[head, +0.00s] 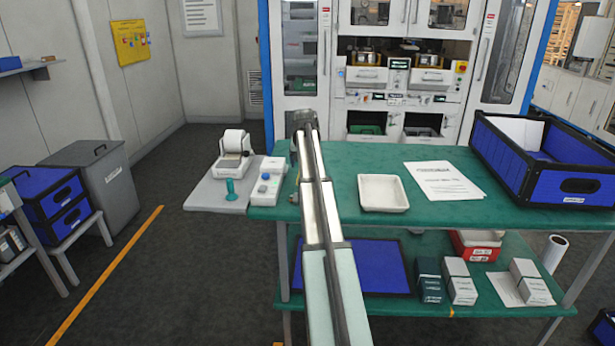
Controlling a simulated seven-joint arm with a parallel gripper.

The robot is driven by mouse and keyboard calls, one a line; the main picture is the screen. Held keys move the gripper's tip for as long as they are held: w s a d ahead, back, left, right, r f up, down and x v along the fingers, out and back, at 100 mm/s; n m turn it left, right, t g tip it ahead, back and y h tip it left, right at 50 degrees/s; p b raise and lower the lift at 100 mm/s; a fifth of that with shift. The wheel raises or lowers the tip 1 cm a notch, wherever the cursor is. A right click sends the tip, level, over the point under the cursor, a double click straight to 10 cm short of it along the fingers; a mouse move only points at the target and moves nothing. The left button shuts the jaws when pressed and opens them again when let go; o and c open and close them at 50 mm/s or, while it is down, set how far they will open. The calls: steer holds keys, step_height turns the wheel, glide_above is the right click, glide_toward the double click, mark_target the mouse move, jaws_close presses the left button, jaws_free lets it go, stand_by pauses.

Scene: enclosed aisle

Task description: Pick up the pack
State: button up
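Several small box-shaped packs stand on the green lower shelf of the table; I cannot tell which one the task means. A dark green pack (429,282) stands left of a pale grey-and-green pack (459,284). Another pale pack (530,284) stands farther right on a white sheet. My arm reaches forward over the green table top (340,158). My gripper (296,158) seems to be at its far end, above the table's left part, away from these packs. The arm mostly hides it, so its fingers and any grip are not clear.
A white tray (383,193), a printed sheet (443,181) and a blue crate (522,185) are on the table top. A label printer (234,148) stands on a side ledge. Below are a blue mat (382,266) and a red bin (476,250). A machine cabinet closes the back.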

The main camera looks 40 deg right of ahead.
steer(key=shift+s+x, duration=0.2)
steer(key=shift+x, duration=2.75)
steer(key=shift+f, duration=0.1)
steer(key=shift+c, duration=0.3)
steer(key=c, duration=1.2)
